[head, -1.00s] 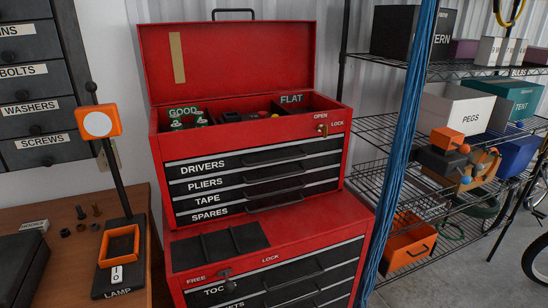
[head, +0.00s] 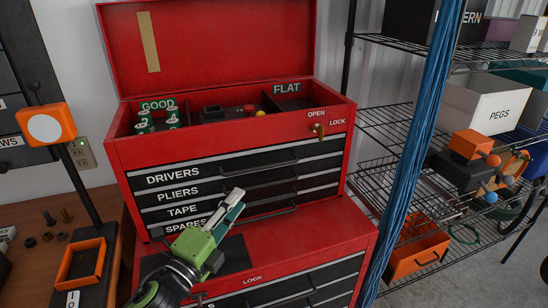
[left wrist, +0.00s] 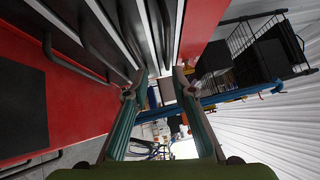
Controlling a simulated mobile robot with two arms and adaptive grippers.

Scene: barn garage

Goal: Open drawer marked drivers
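The DRIVERS drawer (head: 222,169) is the top black-fronted drawer of the upper red tool chest (head: 115,150). It is shut, with a dark bar handle (head: 274,162) right of its label. A brass key or latch (head: 318,130) sits between the OPEN and LOCK marks. My left gripper (head: 236,200) is in front of the chest, below the DRIVERS handle, and hides part of the lower drawers. In the left wrist view its two fingers (left wrist: 157,88) are spread apart with nothing between them, and drawer fronts run close by at upper left. My right gripper is not seen.
The PLIERS, TAPE and SPARES drawers lie below, shut. The chest's lid (head: 210,45) stands open. A lower red chest (head: 330,245) juts forward underneath.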

